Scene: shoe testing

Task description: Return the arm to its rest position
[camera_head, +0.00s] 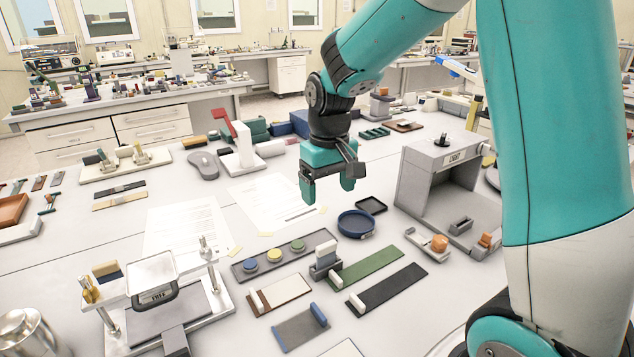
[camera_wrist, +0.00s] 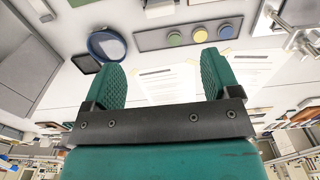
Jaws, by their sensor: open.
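My gripper (camera_head: 328,190) hangs over the middle of the table, pointing down, above the paper sheets and behind the blue round dish. Its jaws are apart with nothing between them. In the wrist view the two green ridged fingers of my gripper (camera_wrist: 160,80) stand wide apart, with the table and paper sheets seen between them. My teal arm reaches in from the right in the head view.
Below stand a blue dish (camera_head: 356,224), a grey tray with coloured discs (camera_head: 285,255), and green (camera_head: 366,267) and black strips (camera_head: 388,289). Paper sheets (camera_head: 185,228) lie on the table.

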